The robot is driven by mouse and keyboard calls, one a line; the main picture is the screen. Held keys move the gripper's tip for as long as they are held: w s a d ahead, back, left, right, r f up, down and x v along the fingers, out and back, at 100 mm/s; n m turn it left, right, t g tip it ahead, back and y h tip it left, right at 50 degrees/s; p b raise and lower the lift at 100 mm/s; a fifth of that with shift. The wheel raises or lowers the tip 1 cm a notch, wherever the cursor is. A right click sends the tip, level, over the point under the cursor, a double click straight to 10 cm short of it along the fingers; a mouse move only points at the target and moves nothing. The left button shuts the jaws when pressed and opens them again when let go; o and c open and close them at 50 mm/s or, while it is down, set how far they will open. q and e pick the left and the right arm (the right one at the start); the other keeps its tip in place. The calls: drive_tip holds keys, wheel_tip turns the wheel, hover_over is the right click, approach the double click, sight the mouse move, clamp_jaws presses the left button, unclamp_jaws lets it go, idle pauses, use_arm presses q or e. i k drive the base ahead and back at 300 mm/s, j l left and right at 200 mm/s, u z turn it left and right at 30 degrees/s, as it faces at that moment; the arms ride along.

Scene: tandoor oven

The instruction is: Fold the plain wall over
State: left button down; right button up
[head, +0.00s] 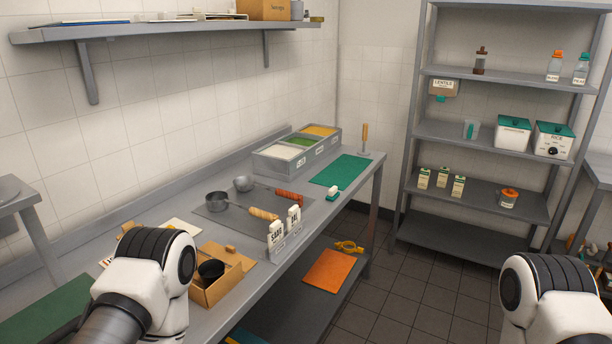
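A small open cardboard box (201,297) sits near the front edge of the steel counter, beside my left arm. A dark round cup (211,269) is inside it. A brown cardboard panel (237,262) at its far side leans outward, with a small brown piece on it. I cannot tell which of its walls is the plain one. My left arm hides part of the box's left side. Both of my arms show only their white and black links at the bottom of the view. Neither gripper is in view.
The steel counter (165,212) also holds two ladles (217,201) on a grey mat, white label signs (277,232), a topping tray (262,163) and a green mat (341,170). A shelf rack (421,130) stands right. An orange board (328,272) lies on the lower shelf.

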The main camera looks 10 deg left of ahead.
sight(212, 250)
drive_tip(key=i+l+u, duration=0.1)
drive_tip(key=u, duration=1.35)
drive_tip(key=i+l+u, duration=0.15)
drive_tip(key=l+u, duration=0.25)
drive_tip(key=l, duration=0.2)
drive_tip(key=i+l+u, duration=0.1)
drive_tip(key=l+u, duration=0.35)
drive_tip(key=l, duration=0.15)
drive_tip(key=l+u, duration=0.4)
drive_tip(key=l, duration=0.25)
drive_tip(key=k+l, duration=0.1)
drive_tip(key=l, duration=0.95)
drive_tip(key=k, duration=0.05)
